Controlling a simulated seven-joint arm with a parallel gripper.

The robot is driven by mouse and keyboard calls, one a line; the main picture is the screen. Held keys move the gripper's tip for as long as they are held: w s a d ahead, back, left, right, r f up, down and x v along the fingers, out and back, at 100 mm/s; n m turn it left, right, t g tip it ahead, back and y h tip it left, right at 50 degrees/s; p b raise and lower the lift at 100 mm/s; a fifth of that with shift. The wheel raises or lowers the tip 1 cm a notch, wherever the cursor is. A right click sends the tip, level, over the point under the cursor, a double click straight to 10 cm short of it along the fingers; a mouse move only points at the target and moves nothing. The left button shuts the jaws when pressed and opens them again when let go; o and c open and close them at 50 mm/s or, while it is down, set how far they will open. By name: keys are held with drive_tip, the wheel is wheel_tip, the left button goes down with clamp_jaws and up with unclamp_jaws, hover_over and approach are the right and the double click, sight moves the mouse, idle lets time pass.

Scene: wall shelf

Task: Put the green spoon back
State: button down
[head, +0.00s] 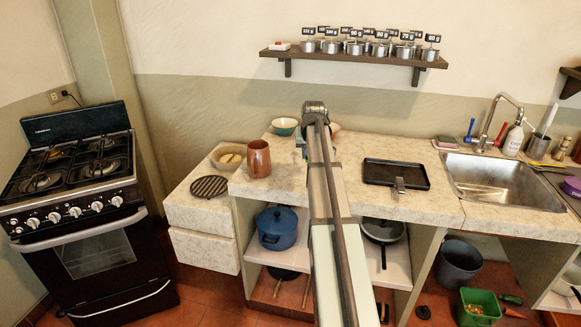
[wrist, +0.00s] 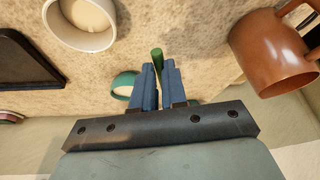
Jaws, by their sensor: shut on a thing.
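My gripper (wrist: 158,70) is shut on a green, rod-like piece (wrist: 157,54), taken as the green spoon's handle. Its end pokes out beyond the blue fingers in the wrist view; the rest is hidden. In the head view my gripper (head: 301,144) is over the back of the counter, mostly covered by my arm, and I cannot make out the spoon there.
A brown mug (head: 258,158) stands at the counter's left. A cream bowl (wrist: 80,24) and a black tray (head: 396,175) lie on the tray side. A black grate (head: 209,186) and a shallow bowl (head: 228,156) sit farther left. The wall shelf (head: 355,56) holds several labelled canisters.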

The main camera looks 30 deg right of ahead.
drive_tip(key=w+d+r+n+y, duration=0.1)
drive_tip(key=w+n, duration=0.2)
drive_tip(key=w, duration=0.3)
drive_tip(key=shift+s+a+f+n+y, duration=0.1)
drive_tip(key=shift+f+n+y, duration=0.4)
drive_tip(key=shift+f, duration=1.9)
drive_tip(key=shift+a+f+n+y, duration=0.1)
drive_tip(key=shift+f+n, duration=0.7)
drive_tip(key=shift+f, duration=1.7)
drive_tip(key=c, duration=1.2)
unclamp_jaws()
drive_tip(key=shift+o, duration=0.2)
drive_tip(key=v, duration=1.2)
drive_tip(key=shift+s+d, duration=0.1)
drive_tip(key=shift+s, duration=0.1)
drive_tip(key=shift+w, duration=0.1)
